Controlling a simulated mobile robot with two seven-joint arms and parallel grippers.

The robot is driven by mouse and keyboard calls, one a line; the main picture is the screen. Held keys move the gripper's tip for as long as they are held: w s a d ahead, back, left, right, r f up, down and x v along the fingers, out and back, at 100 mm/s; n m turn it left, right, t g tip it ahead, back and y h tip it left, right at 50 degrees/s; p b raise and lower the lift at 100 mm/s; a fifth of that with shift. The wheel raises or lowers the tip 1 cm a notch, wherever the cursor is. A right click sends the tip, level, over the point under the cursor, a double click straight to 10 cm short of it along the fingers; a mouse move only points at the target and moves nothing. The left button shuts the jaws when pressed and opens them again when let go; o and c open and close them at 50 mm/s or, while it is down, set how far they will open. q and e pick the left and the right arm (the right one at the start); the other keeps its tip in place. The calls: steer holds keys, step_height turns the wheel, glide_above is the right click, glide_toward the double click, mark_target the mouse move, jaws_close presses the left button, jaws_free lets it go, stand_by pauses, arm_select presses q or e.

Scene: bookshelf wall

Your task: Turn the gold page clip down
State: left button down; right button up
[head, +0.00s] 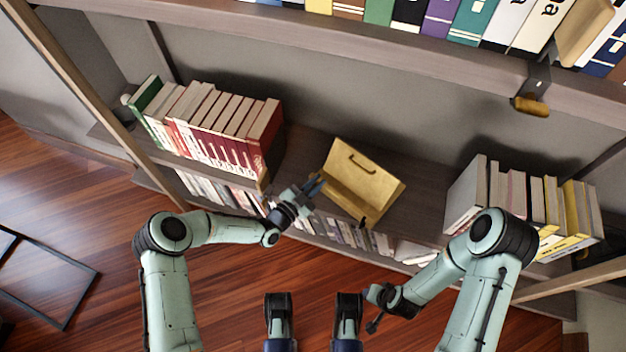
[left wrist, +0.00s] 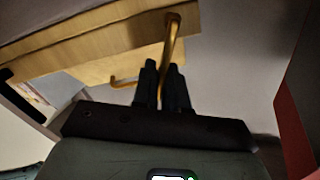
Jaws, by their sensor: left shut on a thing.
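A light wooden book stand (head: 372,178) leans open on the middle shelf in the head view; its wooden underside or edge (left wrist: 95,55) fills the upper left of the left wrist view. A gold page clip (left wrist: 173,38), a bent rod, comes down from the wood near its corner. My left gripper (left wrist: 163,85) is shut on this clip, with the rod between its fingers. In the head view my left gripper (head: 314,187) is at the stand's left lower side and hides the held clip. My right gripper (head: 373,310) hangs low, away from the stand, its fingers unclear.
A second gold hook (left wrist: 124,83) shows beyond the fingers. Red and white books (head: 215,125) stand left of the stand, other books (head: 530,205) right. Shelf on both sides of the stand is clear. An upper shelf (head: 330,30) overhangs behind.

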arm_select(q)
steer(key=shift+s+d+f+m, duration=0.25)
steer(key=shift+s+d+m, duration=0.05)
steer(key=shift+m, duration=0.7)
steer(key=c, duration=1.2)
jaws_free()
steer(key=shift+c, duration=0.2)
